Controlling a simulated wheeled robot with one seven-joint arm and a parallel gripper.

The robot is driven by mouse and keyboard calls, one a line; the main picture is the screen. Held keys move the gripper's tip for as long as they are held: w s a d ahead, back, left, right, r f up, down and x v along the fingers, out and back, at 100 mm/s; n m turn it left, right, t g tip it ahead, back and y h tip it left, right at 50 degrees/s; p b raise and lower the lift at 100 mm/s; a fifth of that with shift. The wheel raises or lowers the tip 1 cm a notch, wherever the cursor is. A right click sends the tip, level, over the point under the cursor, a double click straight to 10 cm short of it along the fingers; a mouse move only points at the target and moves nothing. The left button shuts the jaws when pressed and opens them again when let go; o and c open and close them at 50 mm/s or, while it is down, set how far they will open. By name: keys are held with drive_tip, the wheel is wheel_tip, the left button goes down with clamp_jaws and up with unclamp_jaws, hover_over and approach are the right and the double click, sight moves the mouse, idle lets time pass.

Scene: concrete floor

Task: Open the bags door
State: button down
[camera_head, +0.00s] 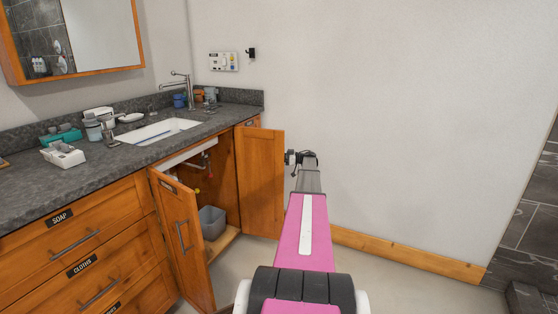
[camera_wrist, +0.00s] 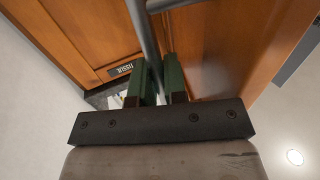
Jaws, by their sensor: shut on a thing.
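Two wooden doors of the cabinet under the sink stand open. The left door (camera_head: 182,240) has a metal handle and a dark label too small to read. The right door (camera_head: 261,180) is swung out, with its inner face towards the camera. My gripper (camera_wrist: 161,78) is shut on a metal bar handle (camera_wrist: 146,30) at a wooden panel (camera_wrist: 205,50) in the wrist view. In the head view my wrist is beside the right door's free edge, and the fingers are not clear. I cannot read a bags label on either door.
A grey bin (camera_head: 212,222) stands inside the cabinet below pipes. Labelled drawers (camera_head: 80,236) lie to the left, under a dark countertop (camera_head: 100,165) with a sink (camera_head: 160,131). The bare wall (camera_head: 400,130) and floor are clear on the right.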

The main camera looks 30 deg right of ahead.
drive_tip(key=c, duration=1.2)
unclamp_jaws()
drive_tip(key=v, duration=1)
drive_tip(key=shift+s+d, duration=0.25)
drive_tip(key=shift+d, duration=0.05)
